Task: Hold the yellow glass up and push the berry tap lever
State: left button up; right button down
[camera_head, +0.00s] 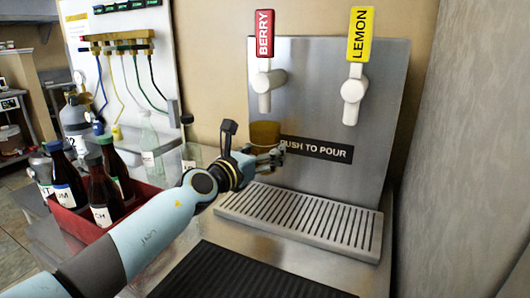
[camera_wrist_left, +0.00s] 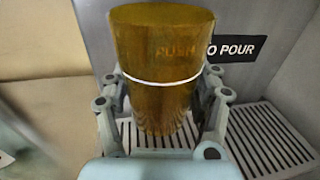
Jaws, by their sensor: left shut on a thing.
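The yellow glass (camera_head: 264,134) is upright in my left gripper (camera_head: 274,156), below the berry tap and in front of the steel panel. In the left wrist view the amber glass (camera_wrist_left: 160,60) has a white line around it, and the fingers of my left gripper (camera_wrist_left: 162,112) close on both its sides. The red berry tap lever (camera_head: 264,34) stands upright above its white spout (camera_head: 265,86), apart from the glass. The yellow lemon tap lever (camera_head: 360,36) is to its right. My right gripper is not in view.
A slotted drip tray (camera_head: 300,222) lies below the taps, with a black ribbed mat (camera_head: 245,275) in front. A red crate of dark bottles (camera_head: 75,222) stands left, near clear bottles (camera_head: 150,148). A grey wall (camera_head: 470,130) bounds the right.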

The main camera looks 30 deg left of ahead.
pick_arm(q)
jog(key=shift+s+f, duration=0.1)
jog(key=shift+s, duration=0.05)
dwell(0.4)
jog(key=shift+s+f+b, duration=0.25)
jog(key=shift+s+f, duration=0.2)
jog(key=shift+s, duration=0.25)
jog(key=shift+s+f+b, duration=0.25)
jog(key=shift+s+f, duration=0.15)
jog(key=shift+s, duration=1.75)
jog(key=p, duration=0.1)
send_near(259, 164)
jog(key=shift+s+d, duration=0.8)
jog(key=shift+s, duration=0.15)
